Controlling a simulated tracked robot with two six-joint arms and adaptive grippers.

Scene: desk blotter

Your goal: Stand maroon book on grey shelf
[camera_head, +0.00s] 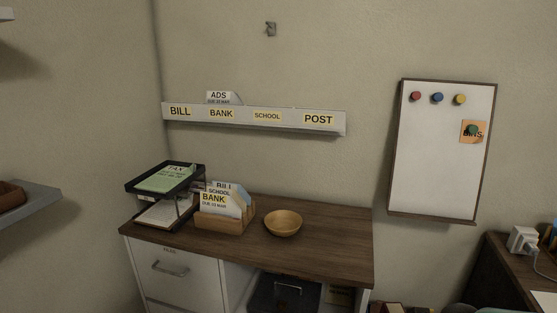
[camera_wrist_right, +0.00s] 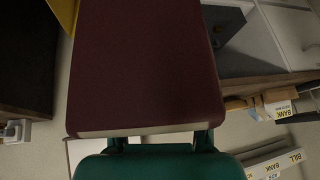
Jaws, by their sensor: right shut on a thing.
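The maroon book (camera_wrist_right: 145,65) fills the middle of the right wrist view, its cover facing the camera and its pale page edge towards my right gripper (camera_wrist_right: 160,139). That gripper is shut on the book near this edge; the fingertips are partly hidden. In the head view a grey shelf (camera_head: 40,203) juts in at the left edge, with a brown object (camera_head: 10,195) on it, cut off by the frame. Another pale shelf (camera_head: 6,13) shows at the top left corner. I cannot tell which is the task's shelf. My left gripper is in neither view.
A wooden-topped desk (camera_head: 325,245) carries a black tray stack (camera_head: 190,183), a wooden letter holder (camera_head: 225,220) and a wooden bowl (camera_head: 283,222). A labelled wall rack (camera_head: 335,130) and a whiteboard (camera_head: 440,175) hang above. A charger (camera_head: 522,240) sits on the right-hand desk.

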